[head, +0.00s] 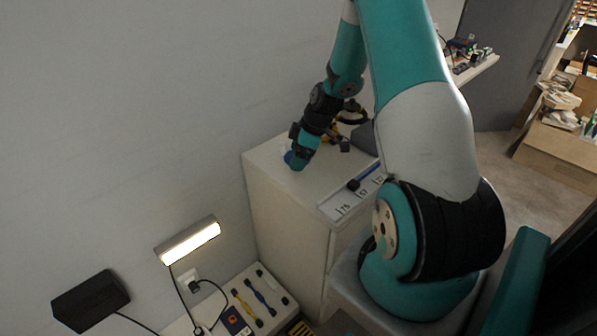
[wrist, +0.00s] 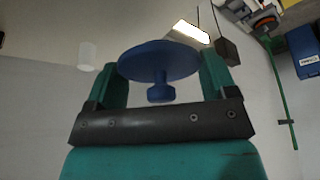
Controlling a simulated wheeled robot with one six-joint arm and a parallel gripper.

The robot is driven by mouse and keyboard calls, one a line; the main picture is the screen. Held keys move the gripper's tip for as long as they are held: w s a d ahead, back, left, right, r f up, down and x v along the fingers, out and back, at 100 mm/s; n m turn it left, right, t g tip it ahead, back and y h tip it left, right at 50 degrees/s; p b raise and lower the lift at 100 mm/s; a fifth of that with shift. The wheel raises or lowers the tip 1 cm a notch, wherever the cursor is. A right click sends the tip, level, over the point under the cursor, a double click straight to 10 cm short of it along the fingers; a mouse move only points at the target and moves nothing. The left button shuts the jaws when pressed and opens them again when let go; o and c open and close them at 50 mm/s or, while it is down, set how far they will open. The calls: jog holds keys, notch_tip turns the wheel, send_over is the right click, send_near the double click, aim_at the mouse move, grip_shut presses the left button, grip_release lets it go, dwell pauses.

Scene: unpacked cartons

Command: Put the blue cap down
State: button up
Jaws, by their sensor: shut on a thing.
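The blue cap (wrist: 160,62) is a round disc with a small knob, held between the two fingers of my gripper (wrist: 160,78) in the wrist view. My gripper is shut on it. In the head view my gripper (head: 299,155) points down over the left part of the white cabinet's top (head: 272,157), and a bit of the blue cap (head: 289,157) shows at its tip. I cannot tell whether the cap touches the surface. A small whitish cylinder (wrist: 87,55) shows left of the cap in the wrist view.
A white strip with numbers (head: 347,203) and a blue-handled tool (head: 364,177) lie on the cabinet's right front. A black and yellow item (head: 352,112) is behind my gripper. A lit lamp (head: 190,241) and a lower table with tools (head: 262,296) stand at lower left.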

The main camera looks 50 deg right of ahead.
aim_at(294, 180)
jog(key=shift+f, duration=3.2)
jog(key=shift+f, duration=0.1)
jog(key=o, duration=0.8)
jog(key=shift+r, duration=0.2)
jog(key=v, duration=1)
jog(key=a+r+g, duration=0.1)
jog(key=a+r, duration=0.5)
jog(key=a, duration=0.4)
jog(key=a+r, duration=0.7)
jog(key=a, duration=0.2)
jog(key=s+a+r, duration=0.2)
jog(key=s+a, duration=0.4)
jog(key=s+a+r+m+g, duration=0.1)
jog(key=s+a+r, duration=0.1)
jog(key=s+a, duration=0.4)
jog(key=s+a+r+g+y, duration=0.1)
jog(key=s+a+r, duration=0.2)
jog(key=s+a, duration=0.3)
jog(key=shift+s+b, duration=0.35)
jog(key=shift+s, duration=0.3)
